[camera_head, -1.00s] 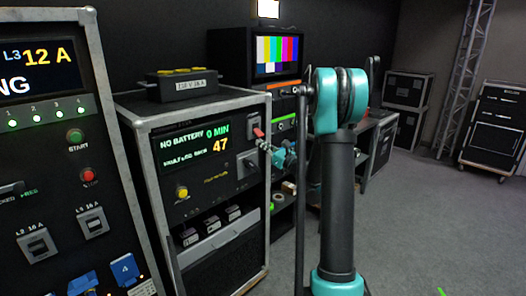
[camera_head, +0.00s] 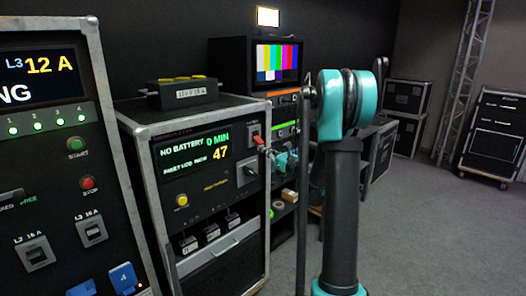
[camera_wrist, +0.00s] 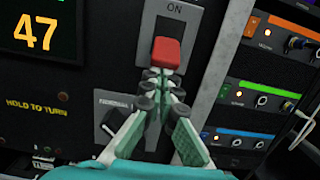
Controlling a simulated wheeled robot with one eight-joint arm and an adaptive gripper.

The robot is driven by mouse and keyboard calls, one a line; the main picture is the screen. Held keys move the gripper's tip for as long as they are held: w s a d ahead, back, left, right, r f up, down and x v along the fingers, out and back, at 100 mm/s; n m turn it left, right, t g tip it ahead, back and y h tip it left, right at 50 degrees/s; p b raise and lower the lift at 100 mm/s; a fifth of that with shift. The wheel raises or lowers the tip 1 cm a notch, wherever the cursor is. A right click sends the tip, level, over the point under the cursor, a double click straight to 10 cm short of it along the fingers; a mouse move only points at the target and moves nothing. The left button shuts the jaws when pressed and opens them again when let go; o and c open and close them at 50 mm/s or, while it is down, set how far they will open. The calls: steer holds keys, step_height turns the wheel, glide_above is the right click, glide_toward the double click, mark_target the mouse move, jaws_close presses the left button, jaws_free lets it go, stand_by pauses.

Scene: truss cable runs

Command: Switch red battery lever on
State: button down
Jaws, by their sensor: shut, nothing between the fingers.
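The red battery lever (camera_wrist: 166,53) sits on a grey plate (camera_wrist: 187,15) marked "ON" at its top, in the upper middle of the wrist view. My gripper (camera_wrist: 159,77) is shut and empty, its fingertips right at the lower edge of the red lever; I cannot tell whether they touch it. In the head view the red lever (camera_head: 258,140) is small, on the right of the battery unit's front, with my gripper (camera_head: 266,151) just below and right of it. The display (camera_head: 194,151) reads "NO BATTERY 0 MIN" and 47.
A rotary switch (camera_wrist: 114,122) sits left of my fingers. A rack of units with orange, green and blue strips (camera_wrist: 262,95) stands to the right. A black box with yellow tops (camera_head: 182,93) lies on the cabinet. Open floor (camera_head: 430,220) is at the right.

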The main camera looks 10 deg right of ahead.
mark_target(260, 141)
steer(key=shift+r, duration=0.1)
steer(key=g, duration=0.1)
steer(key=r+g+h, duration=0.1)
steer(key=s+r+g+h, duration=0.1)
steer(key=shift+d+r, duration=0.1)
steer(key=shift+d, duration=0.2)
steer(key=shift+s+r+g+h, duration=0.15)
steer(key=shift+r+g+h, duration=0.75)
steer(key=shift+g, duration=0.1)
steer(key=r+g+h, duration=0.1)
steer(key=g, duration=0.1)
steer(key=shift+r+g+h, duration=0.3)
steer(key=shift+r+h, duration=0.1)
steer(key=shift+d+f, duration=0.1)
steer(key=shift+r, duration=0.2)
steer(key=shift+r, duration=0.6)
